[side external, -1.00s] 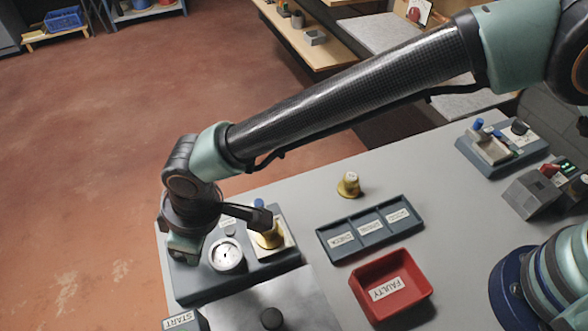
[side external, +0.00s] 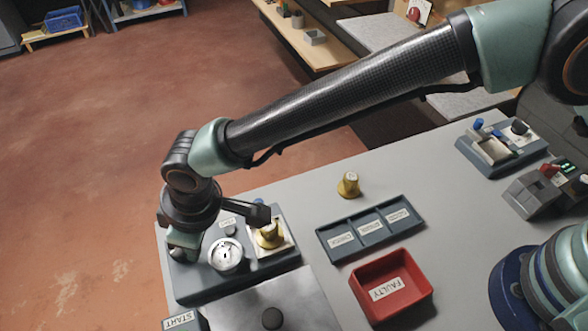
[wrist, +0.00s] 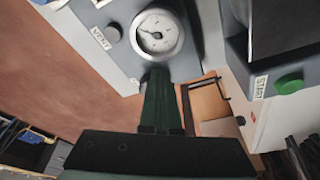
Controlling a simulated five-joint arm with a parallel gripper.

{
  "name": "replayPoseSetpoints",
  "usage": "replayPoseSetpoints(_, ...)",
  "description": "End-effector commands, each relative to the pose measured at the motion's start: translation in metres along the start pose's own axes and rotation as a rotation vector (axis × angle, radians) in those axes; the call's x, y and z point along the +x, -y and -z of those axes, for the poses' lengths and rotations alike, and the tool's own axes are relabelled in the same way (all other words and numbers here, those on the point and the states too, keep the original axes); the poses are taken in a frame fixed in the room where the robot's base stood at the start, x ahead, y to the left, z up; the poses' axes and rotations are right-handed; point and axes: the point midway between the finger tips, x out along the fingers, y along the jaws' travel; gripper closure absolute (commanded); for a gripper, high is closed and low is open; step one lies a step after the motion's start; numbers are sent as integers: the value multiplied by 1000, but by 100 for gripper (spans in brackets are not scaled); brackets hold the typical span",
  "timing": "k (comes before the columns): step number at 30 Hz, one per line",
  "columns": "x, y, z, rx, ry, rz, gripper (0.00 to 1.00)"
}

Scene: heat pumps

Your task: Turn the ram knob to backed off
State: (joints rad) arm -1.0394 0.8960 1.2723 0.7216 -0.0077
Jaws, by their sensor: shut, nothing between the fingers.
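A blue-grey test panel (side external: 200,287) stands at the table's left corner. On it are a round white gauge (side external: 226,256), a small grey knob (side external: 230,231) beside a label, and a yellow part (side external: 269,236) in a pale nest. The gauge (wrist: 158,33) and small knob (wrist: 111,35) also show in the wrist view. I cannot make out which control is the ram knob; it may be hidden by my gripper. My gripper (side external: 182,252) is shut and empty, low over the panel left of the gauge. In the wrist view its fingertips (wrist: 158,73) are just below the gauge; contact is unclear.
A START box (side external: 181,320) stands at the panel's front; its green button (wrist: 289,83) shows in the wrist view. A red FAULTY bin (side external: 405,308), a three-slot tray (side external: 333,255) and another yellow part (side external: 349,185) stand to the right.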

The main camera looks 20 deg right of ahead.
Motion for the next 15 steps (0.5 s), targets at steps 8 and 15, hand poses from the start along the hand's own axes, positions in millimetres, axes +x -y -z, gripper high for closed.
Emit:
replayPoseSetpoints(8, 0, -8, -1, 1, 1, -3, 100)
replayPoseSetpoints(15, 0, -14, -1, 1, 2, -6, 100)
